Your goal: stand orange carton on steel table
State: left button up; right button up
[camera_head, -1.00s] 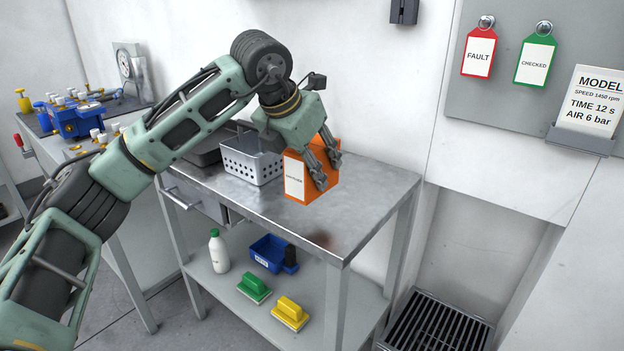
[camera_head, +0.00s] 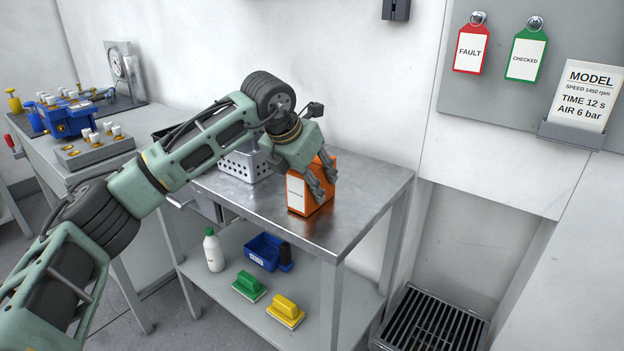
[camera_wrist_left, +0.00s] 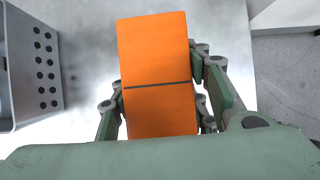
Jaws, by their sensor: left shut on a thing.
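The orange carton (camera_head: 308,202) with a white label is upright at the steel table (camera_head: 370,187), near its front right part. Its bottom appears at the tabletop; whether it bears on the steel is hard to tell. My left gripper (camera_head: 324,190) reaches down from above and is shut on the carton. In the left wrist view, the carton's orange top with a dark seam (camera_wrist_left: 158,85) sits between the two fingers, over the blurred steel surface. My right gripper is not in view.
A perforated metal basket (camera_head: 243,167) stands behind the carton to the left. The tabletop right of the carton is clear. The lower shelf holds a white bottle (camera_head: 213,250), a blue bin (camera_head: 263,250), and green (camera_head: 249,286) and yellow (camera_head: 285,309) brushes. A floor grate (camera_head: 432,325) lies at right.

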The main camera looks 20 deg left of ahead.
pick_arm(q)
jog(key=o, duration=1.2)
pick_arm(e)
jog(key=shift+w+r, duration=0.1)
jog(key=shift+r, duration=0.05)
pick_arm(q)
jog(key=shift+r, duration=0.3)
jog(key=v, duration=1.1)
jog(key=shift+s+a+r+p, duration=0.15)
jog(key=shift+s+p, duration=0.1)
jog(key=shift+p, duration=0.15)
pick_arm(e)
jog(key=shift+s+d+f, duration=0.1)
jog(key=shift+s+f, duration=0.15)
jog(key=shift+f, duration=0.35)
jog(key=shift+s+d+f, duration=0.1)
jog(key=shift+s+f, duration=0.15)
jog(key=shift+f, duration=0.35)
